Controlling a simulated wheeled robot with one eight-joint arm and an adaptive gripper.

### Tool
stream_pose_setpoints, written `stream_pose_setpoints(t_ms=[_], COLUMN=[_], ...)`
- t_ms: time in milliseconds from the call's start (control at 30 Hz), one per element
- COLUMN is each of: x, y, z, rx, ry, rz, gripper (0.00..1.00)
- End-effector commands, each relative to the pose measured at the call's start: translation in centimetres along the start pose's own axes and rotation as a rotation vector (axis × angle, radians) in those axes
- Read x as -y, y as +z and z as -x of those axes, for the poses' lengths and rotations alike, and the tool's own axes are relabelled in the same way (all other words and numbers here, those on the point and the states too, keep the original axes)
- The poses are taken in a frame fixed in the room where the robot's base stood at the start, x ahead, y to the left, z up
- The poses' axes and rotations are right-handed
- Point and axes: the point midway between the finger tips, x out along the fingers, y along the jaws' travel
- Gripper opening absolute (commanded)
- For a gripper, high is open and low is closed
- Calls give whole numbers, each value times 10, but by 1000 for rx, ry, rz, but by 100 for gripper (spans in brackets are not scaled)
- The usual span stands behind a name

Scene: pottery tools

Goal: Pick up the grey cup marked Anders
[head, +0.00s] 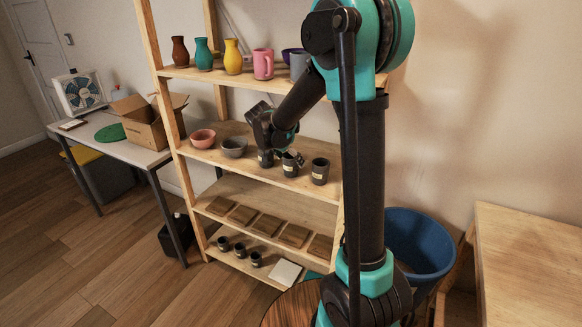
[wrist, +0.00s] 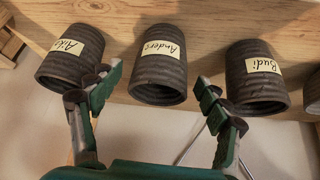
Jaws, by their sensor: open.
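The grey cup marked Anders (wrist: 160,72) is in the upper middle of the wrist view, ribbed and dark grey with a cream label. My gripper (wrist: 159,84) is open and empty, with one finger on each side of that cup in the picture. The left fingertip is close to the Aiko cup (wrist: 70,58); whether they touch, I cannot tell. In the head view my gripper (head: 288,157) is at the middle shelf among the dark cups, partly hiding them. The labels are too small to read there.
The Budi cup (wrist: 256,75) stands right of the Anders cup, with another cup cut off at the right edge. Pink (head: 203,138) and grey (head: 234,147) bowls share the shelf (head: 225,168). Vases and mugs stand on the shelf above. A blue bin (head: 420,240) is at right.

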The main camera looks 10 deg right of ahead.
Motion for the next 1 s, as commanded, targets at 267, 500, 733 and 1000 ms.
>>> stream_pose_setpoints(t_ms=[267,500,733,1000], x=[-1,-1,-1,-1], y=[-6,-6,-6,-6], z=[-38,-44,-43,-43], rx=[0,0,0,0], ry=[0,0,0,0], rz=[0,1,1,0], gripper=[76,76,54,20])
